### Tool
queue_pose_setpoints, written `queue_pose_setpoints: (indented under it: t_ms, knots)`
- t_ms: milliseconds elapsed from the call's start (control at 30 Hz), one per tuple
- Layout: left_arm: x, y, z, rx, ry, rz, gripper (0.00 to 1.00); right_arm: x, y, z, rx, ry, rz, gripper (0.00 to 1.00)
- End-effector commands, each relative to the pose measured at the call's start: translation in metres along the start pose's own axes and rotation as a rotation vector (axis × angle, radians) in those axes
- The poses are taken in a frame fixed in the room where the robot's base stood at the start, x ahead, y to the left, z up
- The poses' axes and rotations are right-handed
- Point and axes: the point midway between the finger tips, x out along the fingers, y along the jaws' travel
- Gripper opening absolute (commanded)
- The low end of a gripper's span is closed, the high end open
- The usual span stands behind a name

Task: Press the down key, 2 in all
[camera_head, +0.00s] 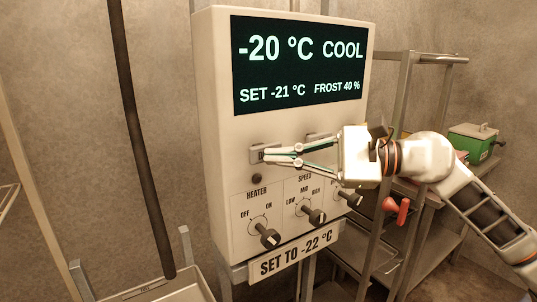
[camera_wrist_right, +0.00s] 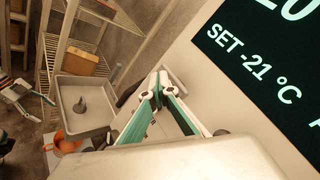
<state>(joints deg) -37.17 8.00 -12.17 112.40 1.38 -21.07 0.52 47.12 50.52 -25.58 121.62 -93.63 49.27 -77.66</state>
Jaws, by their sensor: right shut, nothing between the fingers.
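The pale control panel (camera_head: 217,100) carries a dark display (camera_head: 300,73) reading -20 °C COOL, SET -21 °C, FROST 40 %. The SET line also shows in the right wrist view's display (camera_wrist_right: 250,62). Below the display are a left key (camera_head: 256,150) and a right key (camera_head: 318,136), partly behind my gripper. I cannot read marks on either key, so which is the down key is unclear. My right gripper (camera_head: 268,156) is shut and empty, its tips at the left key; contact cannot be told. A white and teal shape at the wrist view's left edge may be my left gripper (camera_wrist_right: 22,96).
Below the keys are a heater knob (camera_head: 267,235), a speed knob (camera_head: 313,214) and a sign (camera_head: 291,254) reading SET TO -22 °C. A metal shelf with a green box (camera_head: 472,141) stands right. A grey tray (camera_head: 165,290) is lower left.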

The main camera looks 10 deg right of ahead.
Motion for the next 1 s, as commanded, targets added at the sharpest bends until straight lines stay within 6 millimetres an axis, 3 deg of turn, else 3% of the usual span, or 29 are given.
queue_pose_setpoints:
  t_ms: [567, 1000]
  knots:
    - [0.000, 0.000, 0.000, 0.000, 0.001, 0.000, 0.65, 0.002, -0.001, -0.002, 0.001, 0.001, 0.000, 0.00]
    - [0.006, 0.002, 0.011, -0.001, -0.004, 0.001, 0.65, -0.010, 0.009, 0.006, 0.002, 0.001, 0.000, 0.00]
